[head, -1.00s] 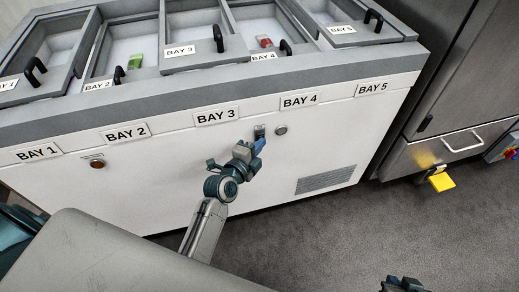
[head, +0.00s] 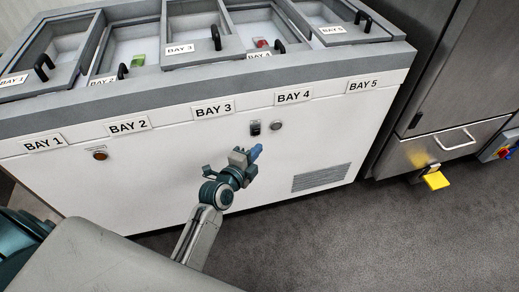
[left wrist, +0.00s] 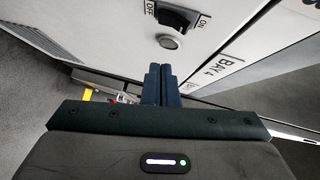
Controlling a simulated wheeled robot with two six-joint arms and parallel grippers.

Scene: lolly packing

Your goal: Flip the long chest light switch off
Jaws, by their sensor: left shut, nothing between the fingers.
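The long white chest (head: 190,160) stands ahead with its light switch (head: 255,128), a small dark switch on the front panel below the BAY 3 and BAY 4 labels. In the left wrist view the switch (left wrist: 175,17) is black, between the words OFF and ON; I cannot tell which way it is set. My left gripper (head: 256,151) is shut and empty, just below the switch and apart from it. Its blue fingers also show in the left wrist view (left wrist: 161,85). My right gripper is out of view.
A round silver button (head: 276,126) sits right of the switch, and an orange lamp (head: 100,155) is under BAY 2. A vent grille (head: 321,177) is low on the chest. A steel cabinet (head: 450,90) with a yellow pedal (head: 436,180) stands at right. Grey floor is clear in front.

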